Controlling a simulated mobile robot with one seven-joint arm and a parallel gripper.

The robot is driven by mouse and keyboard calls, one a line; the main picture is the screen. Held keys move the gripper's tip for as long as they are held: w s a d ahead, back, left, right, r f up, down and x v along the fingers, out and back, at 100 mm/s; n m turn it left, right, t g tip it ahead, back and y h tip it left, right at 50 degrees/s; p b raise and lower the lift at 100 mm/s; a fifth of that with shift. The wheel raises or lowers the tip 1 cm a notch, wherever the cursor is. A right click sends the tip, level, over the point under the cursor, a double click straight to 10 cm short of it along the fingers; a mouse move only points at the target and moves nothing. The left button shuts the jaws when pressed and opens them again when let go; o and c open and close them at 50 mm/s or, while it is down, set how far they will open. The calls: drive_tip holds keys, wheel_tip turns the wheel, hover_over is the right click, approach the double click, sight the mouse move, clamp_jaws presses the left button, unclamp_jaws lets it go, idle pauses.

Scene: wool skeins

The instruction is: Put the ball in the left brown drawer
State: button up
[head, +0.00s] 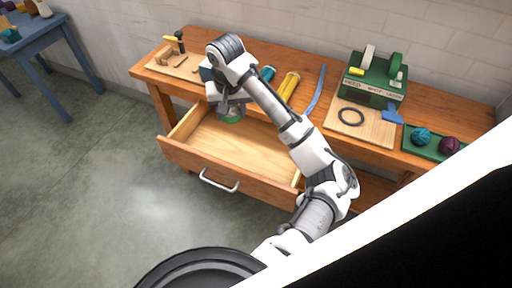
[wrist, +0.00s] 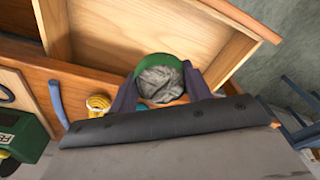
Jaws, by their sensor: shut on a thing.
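The left brown drawer (head: 187,160) is pulled open from the wooden bench, with a pale, empty-looking inside; it also shows in the wrist view (wrist: 110,32). My gripper (head: 230,112) is over the back left part of the drawer, fingers pointing down. In the wrist view my gripper (wrist: 160,90) is shut on a round ball (wrist: 160,82) with a green rim and a grey, crumpled middle. Only a green sliver of the ball (head: 232,119) shows in the head view. It appears held above the drawer floor; the exact height is unclear.
The bench top (head: 205,38) holds a board with tools, yellow rolls (head: 289,85), a blue strip (head: 317,90) and a green machine (head: 375,77). A green tray (head: 436,156) holds a teal ball (head: 421,136) and a purple ball (head: 449,146). A blue table (head: 35,38) stands far left.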

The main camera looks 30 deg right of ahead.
drive_tip(key=shift+s+d+f, duration=0.1)
drive_tip(key=shift+s+f, duration=0.05)
wheel_tip(320, 180, down, 14)
drive_tip(key=shift+f+b, duration=0.25)
drive_tip(key=shift+b, duration=0.85)
drive_tip(key=shift+f, duration=2.7)
drive_tip(key=shift+f, duration=0.1)
drive_tip(key=o, duration=1.1)
drive_tip(key=shift+c, duration=0.2)
wheel_tip(320, 180, up, 12)
drive_tip(key=s+p, duration=0.1)
drive_tip(key=shift+s+a, duration=0.2)
